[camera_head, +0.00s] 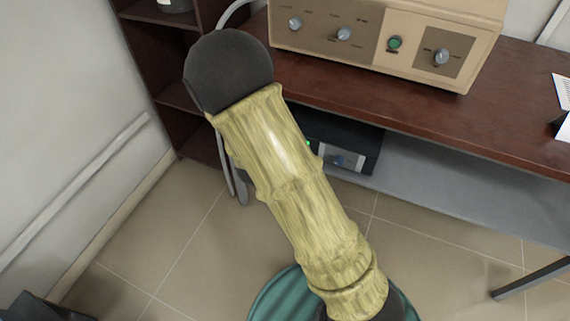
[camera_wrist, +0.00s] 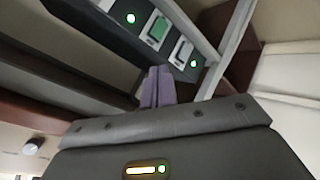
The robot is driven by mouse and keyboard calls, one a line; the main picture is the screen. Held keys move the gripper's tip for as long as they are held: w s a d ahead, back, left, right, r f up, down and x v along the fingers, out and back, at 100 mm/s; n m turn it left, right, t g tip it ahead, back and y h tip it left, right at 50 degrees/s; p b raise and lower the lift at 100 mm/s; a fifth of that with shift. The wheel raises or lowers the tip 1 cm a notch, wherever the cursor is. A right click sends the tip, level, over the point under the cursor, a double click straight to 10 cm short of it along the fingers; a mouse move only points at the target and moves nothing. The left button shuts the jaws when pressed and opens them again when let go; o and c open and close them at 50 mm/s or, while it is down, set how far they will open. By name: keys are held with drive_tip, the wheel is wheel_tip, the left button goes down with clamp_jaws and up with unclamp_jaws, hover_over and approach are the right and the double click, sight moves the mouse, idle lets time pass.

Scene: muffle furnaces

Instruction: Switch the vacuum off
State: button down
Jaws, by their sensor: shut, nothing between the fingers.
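A dark box (camera_head: 350,139) sits on the shelf under the table in the head view, partly hidden by my arm. A green light and a pale switch area show on its front. In the wrist view a dark panel (camera_wrist: 112,33) carries a green rocker switch (camera_wrist: 158,30), a whitish switch (camera_wrist: 181,52) and two lit green lamps. No label marking the vacuum can be read. My gripper (camera_wrist: 158,72) has its purple fingers together and empty, just below the switches in the picture. Whether they touch the panel cannot be told. The head view does not show the gripper.
A beige control unit (camera_head: 370,38) with knobs and a green button stands on the brown table (camera_head: 430,105). A dark shelf rack (camera_head: 165,60) and a white wall are at the left. A grey lower shelf (camera_head: 440,180) runs under the table.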

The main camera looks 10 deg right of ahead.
wheel_tip(320, 180, down, 15)
drive_tip(key=a+n+t+h+b, duration=0.2)
drive_tip(key=n+t+h+b, duration=0.4)
drive_tip(key=b, duration=1)
drive_tip(key=shift+s+a+h, duration=0.2)
drive_tip(key=shift+s+h, duration=0.05)
drive_tip(key=shift+h, duration=0.35)
drive_tip(key=shift+f, duration=0.15)
drive_tip(key=b+x, duration=0.6)
drive_tip(key=x, duration=0.8)
drive_tip(key=shift+r, duration=0.2)
drive_tip(key=shift+w+a+r+p, duration=0.1)
drive_tip(key=shift+w+a+p, duration=0.1)
drive_tip(key=shift+p, duration=0.1)
